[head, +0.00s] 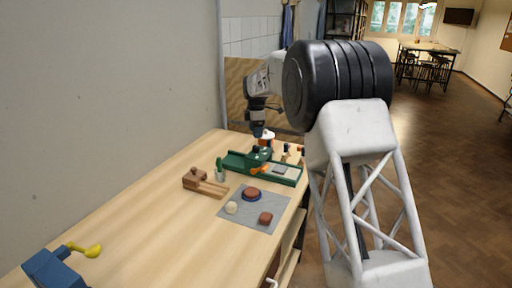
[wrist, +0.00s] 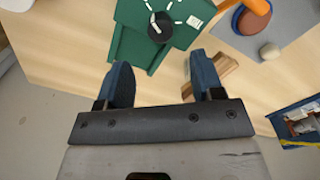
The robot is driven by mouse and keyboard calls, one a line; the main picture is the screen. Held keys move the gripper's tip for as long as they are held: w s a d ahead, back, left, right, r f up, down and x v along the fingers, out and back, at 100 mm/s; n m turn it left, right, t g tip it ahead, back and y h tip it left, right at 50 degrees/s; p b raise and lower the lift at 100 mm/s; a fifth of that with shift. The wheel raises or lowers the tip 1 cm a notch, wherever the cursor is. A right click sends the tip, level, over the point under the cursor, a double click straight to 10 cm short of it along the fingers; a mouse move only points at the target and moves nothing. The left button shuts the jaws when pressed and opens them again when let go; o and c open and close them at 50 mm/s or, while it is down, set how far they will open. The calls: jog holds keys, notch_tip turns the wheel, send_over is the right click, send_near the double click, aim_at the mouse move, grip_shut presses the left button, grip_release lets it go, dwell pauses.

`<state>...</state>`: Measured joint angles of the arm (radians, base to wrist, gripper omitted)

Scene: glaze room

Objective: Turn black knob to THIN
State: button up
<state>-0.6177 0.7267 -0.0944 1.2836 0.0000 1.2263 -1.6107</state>
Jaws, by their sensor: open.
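The black knob (wrist: 158,27) sits on a dark green panel (wrist: 128,48) at the top of the wrist view. A white pointer mark shows on the knob, with white ticks and a small white label (wrist: 195,22) around it. The lettering is too small to read, so I cannot tell which setting it points at. The green unit (head: 284,176) also shows on the table in the head view. My gripper (wrist: 162,76) is open and empty, its two blue fingers apart, with the knob beyond the fingertips. In the head view my gripper (head: 258,131) is above the unit's far part.
A grey mat (head: 243,222) holds a blue-rimmed brown disc (head: 252,194), a pale ball (head: 231,208) and a brown block (head: 265,218). A blue device (head: 50,270) is at the near left.

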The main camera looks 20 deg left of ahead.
aim_at(256, 146)
dwell(0.3)
jog(key=shift+f, duration=3.9)
jog(key=c, duration=0.9)
